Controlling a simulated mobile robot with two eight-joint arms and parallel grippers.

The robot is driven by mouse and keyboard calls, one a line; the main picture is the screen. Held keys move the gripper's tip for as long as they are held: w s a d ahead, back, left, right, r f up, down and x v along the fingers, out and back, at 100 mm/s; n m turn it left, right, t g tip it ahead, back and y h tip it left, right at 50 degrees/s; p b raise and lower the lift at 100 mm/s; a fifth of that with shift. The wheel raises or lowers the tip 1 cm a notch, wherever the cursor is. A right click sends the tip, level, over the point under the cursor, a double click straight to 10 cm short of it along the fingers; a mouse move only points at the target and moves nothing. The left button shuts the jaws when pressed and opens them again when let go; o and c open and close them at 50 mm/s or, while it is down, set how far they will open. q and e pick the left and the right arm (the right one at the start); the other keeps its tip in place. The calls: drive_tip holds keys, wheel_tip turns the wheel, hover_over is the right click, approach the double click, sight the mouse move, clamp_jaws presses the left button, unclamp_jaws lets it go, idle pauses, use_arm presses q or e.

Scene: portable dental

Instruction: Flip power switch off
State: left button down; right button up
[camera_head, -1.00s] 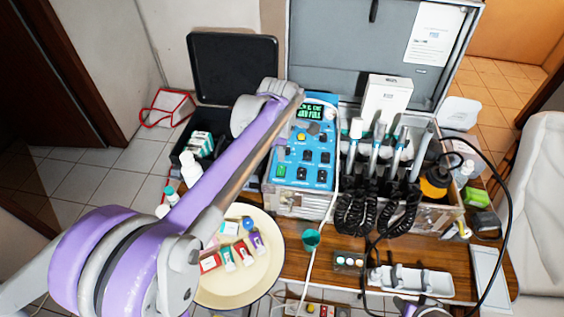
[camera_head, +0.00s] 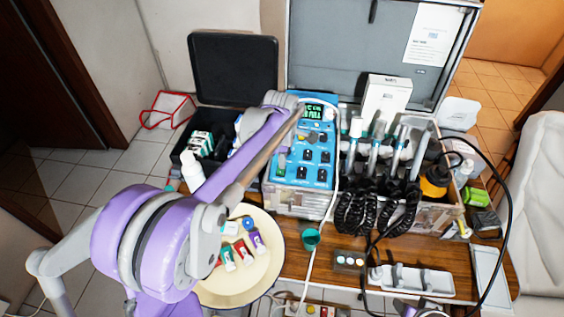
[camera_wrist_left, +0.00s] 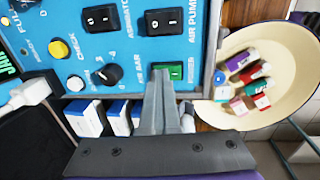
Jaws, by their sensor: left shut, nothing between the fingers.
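In the left wrist view the green switch (camera_wrist_left: 175,72) sits beside the "POWER" label. My left gripper (camera_wrist_left: 160,80) is shut and empty, its tips right by the switch and overlapping its edge; I cannot tell whether they touch. In the head view my left arm hides its fingers. Which way the rocker is tilted is unclear. Part of my right arm (camera_head: 425,309) shows at the bottom edge; its jaws are not clear.
Black switches (camera_wrist_left: 100,18) and a black knob (camera_wrist_left: 107,74) are close to the green switch. A cream round tray (camera_head: 270,278) with small boxes stands below the panel. Dental handpieces (camera_head: 378,147) with coiled cords are to the right. A white cable hangs beside the panel.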

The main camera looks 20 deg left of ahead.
sight(282, 171)
use_arm(q)
drive_tip(key=shift+w+f+g, duration=0.15)
drive_tip(key=shift+f+g, duration=0.15)
drive_tip(key=shift+f, duration=0.2)
drive_tip(key=shift+s+d+f, duration=0.1)
drive_tip(key=shift+s+d, duration=0.15)
drive_tip(key=shift+s, duration=0.35)
wheel_tip(282, 171, up, 12)
drive_tip(key=shift+p, duration=0.3)
idle(0.3)
drive_tip(key=shift+s+a, duration=0.1)
idle(0.3)
